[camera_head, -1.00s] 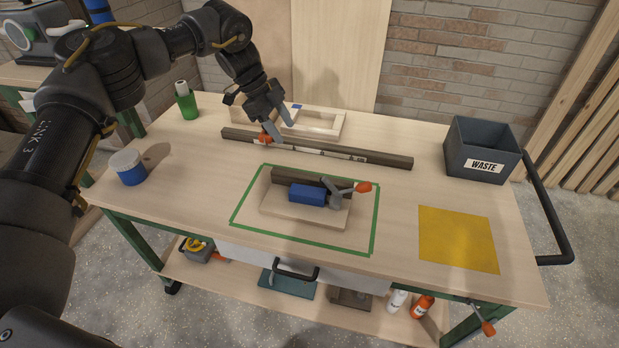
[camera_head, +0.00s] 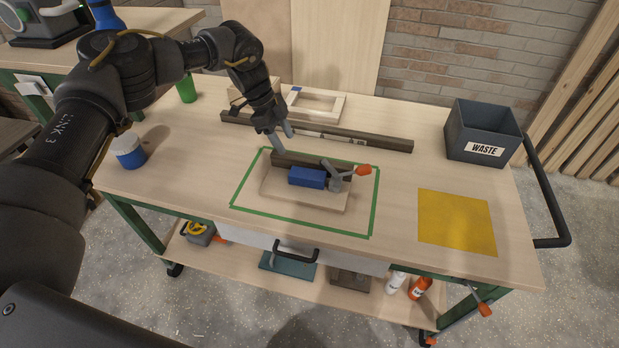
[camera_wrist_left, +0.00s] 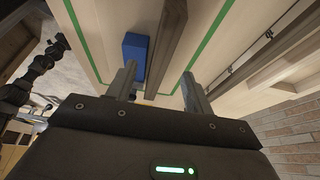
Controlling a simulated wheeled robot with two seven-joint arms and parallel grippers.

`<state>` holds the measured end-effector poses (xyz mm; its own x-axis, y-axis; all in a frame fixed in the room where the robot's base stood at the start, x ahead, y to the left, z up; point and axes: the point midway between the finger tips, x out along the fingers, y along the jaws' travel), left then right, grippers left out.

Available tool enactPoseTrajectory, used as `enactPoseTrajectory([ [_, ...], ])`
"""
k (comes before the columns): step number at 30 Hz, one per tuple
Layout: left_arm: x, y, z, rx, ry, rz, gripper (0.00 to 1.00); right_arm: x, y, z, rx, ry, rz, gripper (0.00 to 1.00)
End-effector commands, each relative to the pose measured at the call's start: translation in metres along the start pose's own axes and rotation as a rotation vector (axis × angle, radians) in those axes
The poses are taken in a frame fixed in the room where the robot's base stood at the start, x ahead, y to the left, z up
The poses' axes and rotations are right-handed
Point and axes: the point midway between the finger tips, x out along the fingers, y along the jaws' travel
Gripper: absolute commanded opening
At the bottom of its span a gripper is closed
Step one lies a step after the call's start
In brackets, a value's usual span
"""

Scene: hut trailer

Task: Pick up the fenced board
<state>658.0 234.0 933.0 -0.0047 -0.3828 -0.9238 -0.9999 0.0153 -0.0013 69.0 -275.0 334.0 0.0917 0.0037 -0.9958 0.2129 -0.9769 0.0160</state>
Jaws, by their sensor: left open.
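The fenced board (camera_head: 310,201) is a pale wooden board with a dark fence (camera_head: 311,162) along its far edge. It lies flat inside a green taped rectangle on the workbench. A blue block (camera_head: 307,177) sits against the fence, beside a grey toggle clamp with an orange handle tip (camera_head: 363,170). My left gripper (camera_head: 281,143) is open and empty, above the fence's left end. In the left wrist view, the dark fence (camera_wrist_left: 166,45) runs between the open fingers (camera_wrist_left: 160,76), and the blue block (camera_wrist_left: 135,47) shows near one finger. Whether the fingers touch the fence cannot be told.
A long dark bar (camera_head: 370,141) lies behind the board, with a pale wooden frame (camera_head: 318,103) beyond it. A grey waste bin (camera_head: 482,132) and a yellow square (camera_head: 456,222) are at right. A blue-and-white jar (camera_head: 129,151) stands at left.

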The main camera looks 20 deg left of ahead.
Motion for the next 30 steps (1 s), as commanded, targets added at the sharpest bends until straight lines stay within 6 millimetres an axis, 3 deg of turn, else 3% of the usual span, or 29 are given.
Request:
enactPoseTrajectory([
  [10, 0.046, -0.003, 0.001, 0.0, -0.001, 0.004, 0.52, 0.0, 0.0, 0.0, 0.0, 0.0, 0.0, 0.0],
  [20, 0.051, -0.003, 0.001, 0.0, 0.0, 0.002, 0.51, 0.0, 0.0, 0.0, 0.0, 0.0, 0.0, 0.0],
  [30, 0.051, -0.003, 0.001, 0.0, 0.0, 0.002, 0.06, 0.0, 0.0, 0.0, 0.0, 0.0, 0.0, 0.0],
])
